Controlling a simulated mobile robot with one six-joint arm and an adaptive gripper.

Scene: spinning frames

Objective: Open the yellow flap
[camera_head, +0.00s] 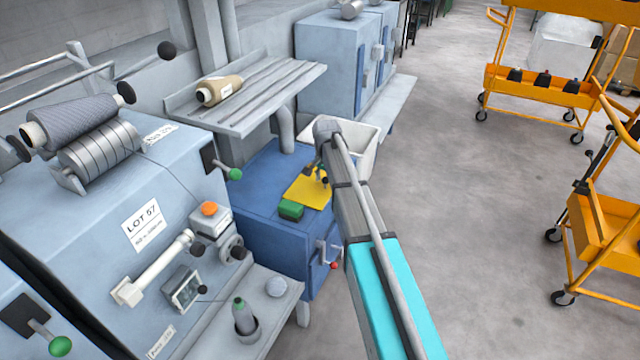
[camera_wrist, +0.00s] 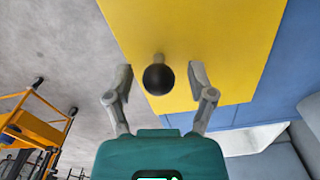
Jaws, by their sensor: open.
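The yellow flap (camera_head: 303,194) lies on top of the blue cabinet (camera_head: 262,195) in the head view, partly hidden by my arm. In the wrist view the yellow flap (camera_wrist: 205,45) fills the upper middle, with a black ball knob (camera_wrist: 159,79) on a short stem standing out from it. My gripper (camera_wrist: 159,80) is open, with one finger on each side of the knob and a gap on both sides. In the head view my gripper (camera_head: 314,170) is small and partly hidden over the flap.
A green block (camera_head: 291,210) sits by the flap's near edge. A handle with a red knob (camera_head: 328,256) juts from the cabinet front. A white bin (camera_head: 357,140) stands behind my arm. Orange carts (camera_head: 602,225) stand on the right; the floor between is clear.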

